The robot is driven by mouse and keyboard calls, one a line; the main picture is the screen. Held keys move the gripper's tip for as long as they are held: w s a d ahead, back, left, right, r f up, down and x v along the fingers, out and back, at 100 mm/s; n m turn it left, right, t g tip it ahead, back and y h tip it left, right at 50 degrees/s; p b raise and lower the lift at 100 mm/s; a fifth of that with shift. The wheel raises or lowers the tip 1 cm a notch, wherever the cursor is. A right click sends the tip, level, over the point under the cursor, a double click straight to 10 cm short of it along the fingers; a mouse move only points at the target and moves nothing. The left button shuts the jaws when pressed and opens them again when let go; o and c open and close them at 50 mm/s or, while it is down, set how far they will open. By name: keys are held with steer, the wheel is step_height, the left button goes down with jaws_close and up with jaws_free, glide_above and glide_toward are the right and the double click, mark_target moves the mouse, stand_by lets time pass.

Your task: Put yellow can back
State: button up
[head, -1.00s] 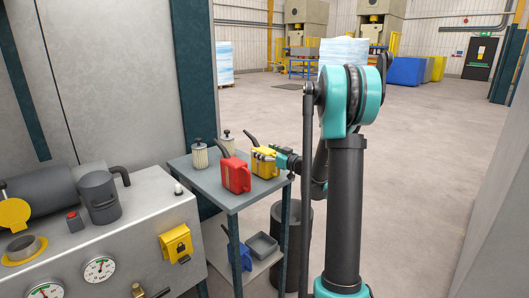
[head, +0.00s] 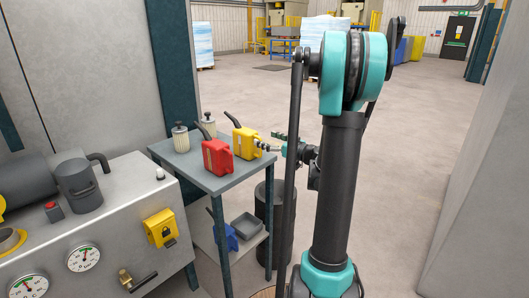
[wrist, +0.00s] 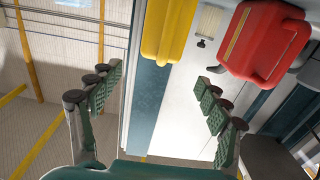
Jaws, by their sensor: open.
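The yellow can (head: 247,143) stands upright on the top of the grey cart (head: 217,184), at its far right part, with its dark spout pointing up and left. My gripper (head: 273,143) is open and empty, just right of the can, with a small gap between them. In the wrist view my open fingers (wrist: 160,88) have nothing between them. The yellow can also shows in the wrist view (wrist: 167,28), ahead of the fingers and cut off by the top edge.
A red can (head: 218,157) stands left of the yellow can, with two pale filters (head: 180,138) behind. A blue can (head: 228,236) and a grey tray (head: 246,227) sit on the lower shelf. A dark bin (head: 267,225) stands beside the cart. Open floor lies to the right.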

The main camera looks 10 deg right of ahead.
steer(key=s+a+f+m+g+h, duration=0.25)
steer(key=s+a+f+g, duration=0.6)
steer(key=s, duration=0.65)
steer(key=s+d+f+m+g+h, duration=0.1)
steer(key=s+f+h, duration=0.3)
steer(key=s, duration=0.4)
steer(key=s+d+f+m+g+h, duration=0.1)
steer(key=s+d+f+m+h, duration=0.2)
steer(key=s+f, duration=0.3)
steer(key=shift+s+d+f+m+h, duration=0.35)
steer(key=shift+s+d+h, duration=0.35)
steer(key=shift+s, duration=0.75)
steer(key=shift+d, duration=0.15)
